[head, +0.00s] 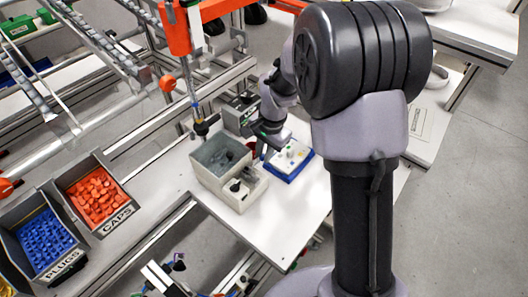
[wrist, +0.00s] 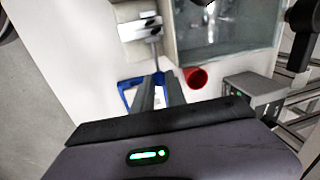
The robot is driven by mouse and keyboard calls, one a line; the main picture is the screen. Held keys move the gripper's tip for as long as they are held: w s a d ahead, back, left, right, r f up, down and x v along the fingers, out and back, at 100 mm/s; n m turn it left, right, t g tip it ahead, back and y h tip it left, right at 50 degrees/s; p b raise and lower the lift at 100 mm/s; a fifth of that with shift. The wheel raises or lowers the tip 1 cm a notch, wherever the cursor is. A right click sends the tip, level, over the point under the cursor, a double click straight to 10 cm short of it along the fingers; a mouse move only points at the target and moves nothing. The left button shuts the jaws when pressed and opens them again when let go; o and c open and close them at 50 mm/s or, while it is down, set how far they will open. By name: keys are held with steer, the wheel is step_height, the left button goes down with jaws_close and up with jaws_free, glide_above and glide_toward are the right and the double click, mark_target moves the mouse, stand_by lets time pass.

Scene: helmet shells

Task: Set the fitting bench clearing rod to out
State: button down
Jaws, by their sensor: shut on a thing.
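My gripper (wrist: 158,82) points down at the bench, its fingers close together on the end of a thin grey rod, which I take to be the clearing rod (wrist: 154,48). The rod runs from the fingertips to a pale metal block (wrist: 140,28) in the wrist view. The fingertips hide the rod's near end. In the head view my gripper (head: 262,150) is between the grey bin and the blue tray, and the rod is too small to make out. No out marking can be read.
A blue tray (head: 275,172) with pale parts lies right of my gripper. A grey open bin (head: 207,172) stands to its left. A red cup (wrist: 196,77) and a grey box (wrist: 250,86) are close by. Bins of orange caps (head: 97,195) and blue plugs (head: 42,240) stand farther left.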

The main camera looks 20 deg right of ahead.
steer(key=shift+w+d, duration=0.45)
steer(key=shift+d, duration=0.2)
steer(key=shift+w+d, duration=0.4)
steer(key=shift+d, duration=0.2)
steer(key=c, duration=1.3)
jaws_free()
steer(key=shift+c, duration=0.2)
steer(key=shift+a, duration=0.1)
step_height(320, 180, up, 17)
steer(key=s+d+p, duration=0.1)
steer(key=s+p, duration=0.1)
steer(key=p, duration=0.2)
steer(key=shift+d, duration=0.4)
steer(key=shift+s+r, duration=0.1)
steer(key=shift+s, duration=0.05)
